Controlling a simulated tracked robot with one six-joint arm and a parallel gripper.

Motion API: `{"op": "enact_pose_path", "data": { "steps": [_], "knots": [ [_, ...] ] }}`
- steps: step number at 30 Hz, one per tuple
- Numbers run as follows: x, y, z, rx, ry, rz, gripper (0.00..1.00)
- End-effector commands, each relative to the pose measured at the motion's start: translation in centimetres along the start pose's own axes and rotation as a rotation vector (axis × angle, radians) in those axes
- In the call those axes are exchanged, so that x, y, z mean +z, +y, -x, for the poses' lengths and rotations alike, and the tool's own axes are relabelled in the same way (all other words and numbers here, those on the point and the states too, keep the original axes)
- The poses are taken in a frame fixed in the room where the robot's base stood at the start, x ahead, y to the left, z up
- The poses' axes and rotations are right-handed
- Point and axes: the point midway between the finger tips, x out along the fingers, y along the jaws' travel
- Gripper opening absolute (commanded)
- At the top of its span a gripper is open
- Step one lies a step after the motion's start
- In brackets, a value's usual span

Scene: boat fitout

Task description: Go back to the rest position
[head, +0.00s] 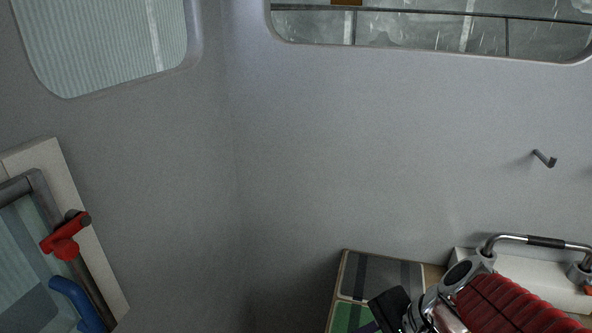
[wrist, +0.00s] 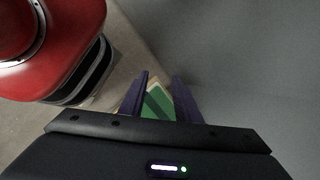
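My gripper (wrist: 160,82) shows in the wrist view with its two dark purple fingers apart. Nothing is held between them. A green patch with a dark stripe (wrist: 158,104) shows through the gap, beyond the fingers. In the head view my arm, with a red ribbed sleeve and a chrome joint, reaches in from the lower right corner. Its dark end is at the bottom edge, in front of a board with green and grey patches (head: 384,270). The fingertips cannot be made out clearly there.
A grey wall with windows (head: 430,32) fills most of the head view. A small hook (head: 544,158) sticks out at right. A metal handrail (head: 545,241) is beside my arm. At left is a framed panel with a red lever (head: 65,240) and a blue handle (head: 75,300).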

Motion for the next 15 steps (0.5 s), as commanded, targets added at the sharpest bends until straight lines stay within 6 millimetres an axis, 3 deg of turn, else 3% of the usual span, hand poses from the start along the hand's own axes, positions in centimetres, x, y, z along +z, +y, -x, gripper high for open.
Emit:
{"op": "enact_pose_path", "data": {
  "steps": [7,15],
  "knots": [
    [-0.1,0.9,2.7,0.134,0.220,0.480,0.30],
    [-0.8,0.1,7.1,0.267,0.462,0.958,0.30]
  ]
}}
